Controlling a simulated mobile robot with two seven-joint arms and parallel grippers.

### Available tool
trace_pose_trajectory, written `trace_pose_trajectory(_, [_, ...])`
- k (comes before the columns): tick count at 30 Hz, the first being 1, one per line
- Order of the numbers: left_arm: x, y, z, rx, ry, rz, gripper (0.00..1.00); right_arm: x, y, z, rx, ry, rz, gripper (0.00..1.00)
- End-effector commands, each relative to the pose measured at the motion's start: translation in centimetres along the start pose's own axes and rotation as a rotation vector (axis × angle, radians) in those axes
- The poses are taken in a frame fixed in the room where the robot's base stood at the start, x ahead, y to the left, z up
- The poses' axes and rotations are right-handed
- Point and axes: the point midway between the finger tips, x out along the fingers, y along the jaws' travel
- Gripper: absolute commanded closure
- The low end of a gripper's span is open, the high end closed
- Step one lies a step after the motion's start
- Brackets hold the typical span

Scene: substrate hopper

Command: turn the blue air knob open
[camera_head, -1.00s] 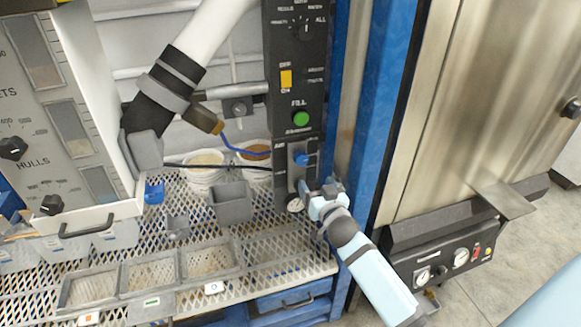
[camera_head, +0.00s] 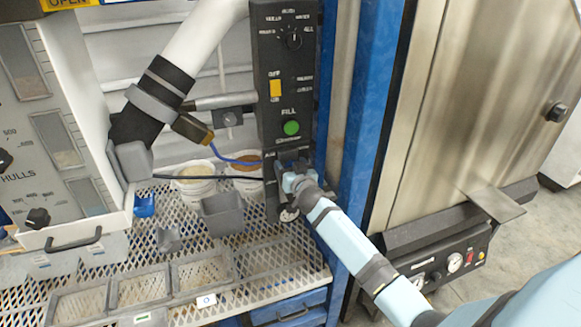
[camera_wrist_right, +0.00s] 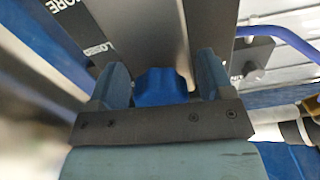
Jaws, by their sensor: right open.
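The blue air knob (camera_wrist_right: 160,86) shows in the right wrist view, between the two fingers of my right gripper (camera_wrist_right: 160,82). The fingers stand open on either side of it, with a gap showing at each side. In the head view my right gripper (camera_head: 292,170) is at the lower part of the black control panel (camera_head: 284,75), below the green FILL button (camera_head: 291,128). It hides the knob there. I cannot tell from the frames whether the fingers touch the knob. My left gripper is not in view.
A blue hose (camera_head: 232,158) runs left from the panel. A gauge (camera_head: 288,214) sits just below my gripper. A grey cup (camera_head: 224,214) and white buckets (camera_head: 197,186) stand left on the mesh shelf. A blue post (camera_head: 365,120) rises close to the right of the panel.

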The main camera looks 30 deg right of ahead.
Motion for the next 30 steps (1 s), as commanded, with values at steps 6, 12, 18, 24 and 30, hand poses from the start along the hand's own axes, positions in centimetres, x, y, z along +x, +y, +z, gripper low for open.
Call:
trace_pose_trajectory(6, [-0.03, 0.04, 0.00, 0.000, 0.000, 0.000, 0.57, 0.02, -0.01, 0.01, 0.000, 0.000, 0.000, 0.26])
trace_pose_trajectory(12, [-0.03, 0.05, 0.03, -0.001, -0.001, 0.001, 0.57, 0.00, -0.01, 0.01, 0.000, 0.000, 0.000, 0.70])
trace_pose_trajectory(18, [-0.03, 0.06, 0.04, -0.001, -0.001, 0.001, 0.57, -0.01, -0.01, 0.01, -0.005, 0.000, 0.000, 0.76])
trace_pose_trajectory(24, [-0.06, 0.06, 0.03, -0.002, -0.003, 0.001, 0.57, -0.02, 0.00, 0.00, -0.056, 0.000, 0.000, 0.76])
trace_pose_trajectory(30, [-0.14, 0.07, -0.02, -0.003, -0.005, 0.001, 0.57, -0.04, -0.02, -0.01, -0.178, 0.000, -0.001, 0.76])
